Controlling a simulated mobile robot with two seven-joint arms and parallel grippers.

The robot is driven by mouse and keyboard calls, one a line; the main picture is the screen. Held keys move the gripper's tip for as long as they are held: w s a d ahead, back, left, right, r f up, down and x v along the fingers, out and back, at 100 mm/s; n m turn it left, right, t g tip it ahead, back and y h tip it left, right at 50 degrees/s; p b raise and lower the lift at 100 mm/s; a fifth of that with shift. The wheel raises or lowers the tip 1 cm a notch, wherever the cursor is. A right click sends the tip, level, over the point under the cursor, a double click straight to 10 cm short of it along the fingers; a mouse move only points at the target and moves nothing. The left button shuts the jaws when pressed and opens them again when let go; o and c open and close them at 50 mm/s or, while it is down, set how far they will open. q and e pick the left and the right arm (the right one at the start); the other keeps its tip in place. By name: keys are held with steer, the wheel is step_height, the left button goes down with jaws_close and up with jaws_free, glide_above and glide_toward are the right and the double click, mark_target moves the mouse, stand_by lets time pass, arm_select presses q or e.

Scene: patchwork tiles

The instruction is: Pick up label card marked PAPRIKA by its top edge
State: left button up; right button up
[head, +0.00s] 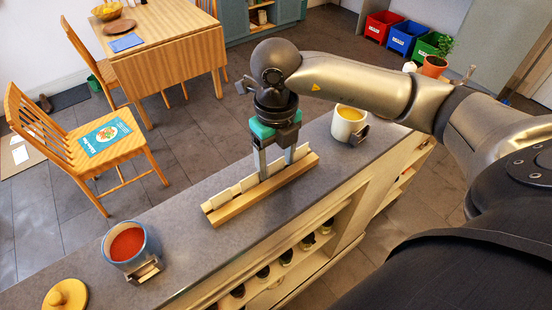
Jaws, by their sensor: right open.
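A wooden rack (268,190) lies along the grey counter and holds a row of several white label cards (233,193) standing on edge. No writing on the cards can be read from here, so I cannot tell which one is marked PAPRIKA. My right gripper (275,167) points down over the right half of the rack, its two fingers open and apart. The fingers hide part of the card row, and I cannot tell whether a card stands between them. My left gripper is not in view.
On the counter (190,235), a blue canister with red contents (128,245) stands left of the rack and a white one with yellow contents (348,125) right of it. A yellow knobbed lid (65,295) lies at the lower left. Small jars (285,257) stand on the shelf below.

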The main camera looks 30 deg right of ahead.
steer(key=shift+r, duration=0.15)
stand_by(0.3)
steer(key=shift+r+p, duration=0.65)
steer(key=shift+r, duration=0.2)
steer(key=c, duration=0.9)
steer(key=shift+r, duration=0.1)
steer(key=shift+r+p, duration=1.7)
steer(key=shift+r, duration=0.7)
